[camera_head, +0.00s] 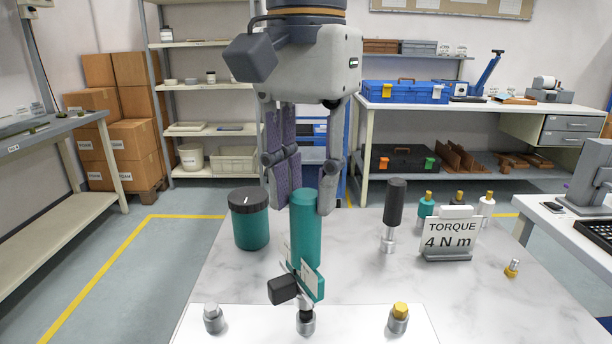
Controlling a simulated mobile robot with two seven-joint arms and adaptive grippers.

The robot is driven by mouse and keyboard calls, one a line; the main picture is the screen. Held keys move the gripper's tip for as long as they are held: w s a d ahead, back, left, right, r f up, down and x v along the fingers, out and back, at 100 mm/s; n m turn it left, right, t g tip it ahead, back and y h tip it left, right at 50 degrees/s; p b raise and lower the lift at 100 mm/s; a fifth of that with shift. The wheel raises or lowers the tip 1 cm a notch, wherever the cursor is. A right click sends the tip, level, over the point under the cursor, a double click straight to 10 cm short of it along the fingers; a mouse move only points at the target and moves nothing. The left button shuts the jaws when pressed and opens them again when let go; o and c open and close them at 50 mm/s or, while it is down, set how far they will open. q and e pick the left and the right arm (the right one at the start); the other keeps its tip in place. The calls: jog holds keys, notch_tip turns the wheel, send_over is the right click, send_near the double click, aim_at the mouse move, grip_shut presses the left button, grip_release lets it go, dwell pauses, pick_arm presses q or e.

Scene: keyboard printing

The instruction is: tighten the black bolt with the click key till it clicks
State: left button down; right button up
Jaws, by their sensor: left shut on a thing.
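My left gripper (302,192) points down and is shut on the upper end of a teal cylindrical handle (306,235), apparently the click key. The key stands nearly upright, with a flat teal plate and a black block (283,289) near its lower end. Its shaft comes down at the black bolt (306,325), in the middle of a white plate (260,325). The key hides most of the bolt's top, so I cannot tell whether it is seated. A silver bolt (213,319) stands to the left and a yellow-topped bolt (399,318) to the right. My right gripper is not in view.
A black-handled driver (394,208) stands to the right, beside a sign reading "TORQUE 4 N m" (450,236). Small bottles (486,207) stand behind it. A loose yellow-topped bolt (512,268) lies far right.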

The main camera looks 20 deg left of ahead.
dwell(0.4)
pick_arm(q)
jog(key=shift+f, duration=0.45)
dwell(0.6)
jog(key=shift+f, duration=0.6)
jog(key=c, duration=2.1)
grip_release()
grip_shut()
jog(key=shift+f, duration=0.1)
